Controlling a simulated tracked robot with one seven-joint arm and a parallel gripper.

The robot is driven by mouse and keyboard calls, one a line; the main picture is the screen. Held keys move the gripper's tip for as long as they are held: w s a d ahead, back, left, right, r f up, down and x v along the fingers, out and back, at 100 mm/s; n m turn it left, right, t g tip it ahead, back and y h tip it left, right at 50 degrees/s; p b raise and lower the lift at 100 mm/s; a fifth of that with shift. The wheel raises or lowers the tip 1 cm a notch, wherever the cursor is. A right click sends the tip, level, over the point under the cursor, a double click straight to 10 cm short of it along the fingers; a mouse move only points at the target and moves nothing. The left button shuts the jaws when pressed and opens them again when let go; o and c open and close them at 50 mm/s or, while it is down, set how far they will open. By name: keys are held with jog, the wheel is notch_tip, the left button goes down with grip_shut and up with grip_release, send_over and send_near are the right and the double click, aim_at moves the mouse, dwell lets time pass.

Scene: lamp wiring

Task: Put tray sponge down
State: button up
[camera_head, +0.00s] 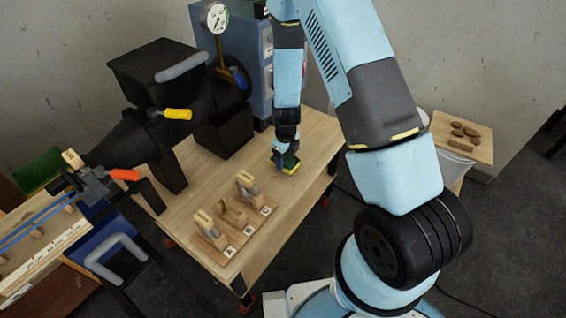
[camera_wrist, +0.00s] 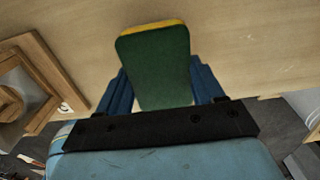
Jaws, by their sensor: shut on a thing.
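The sponge (camera_wrist: 158,62) is green with a yellow layer along its far edge. It fills the space between the two blue fingers of my gripper (camera_wrist: 162,88) in the wrist view. In the head view my gripper (camera_head: 284,157) points down over the right part of the wooden table, shut on the sponge (camera_head: 288,165). The sponge is low over the tabletop (camera_head: 315,135); I cannot tell whether it touches. No separate sponge tray can be made out.
Wooden holders (camera_head: 232,212) marked with letters stand on the table in front of the sponge. A black machine (camera_head: 165,110) with coloured handles stands to the left, and a blue panel with a gauge (camera_head: 217,17) behind. A small side table (camera_head: 460,137) is at right.

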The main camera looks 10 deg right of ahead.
jog(key=shift+f, duration=1.1)
jog(key=o, duration=1.1)
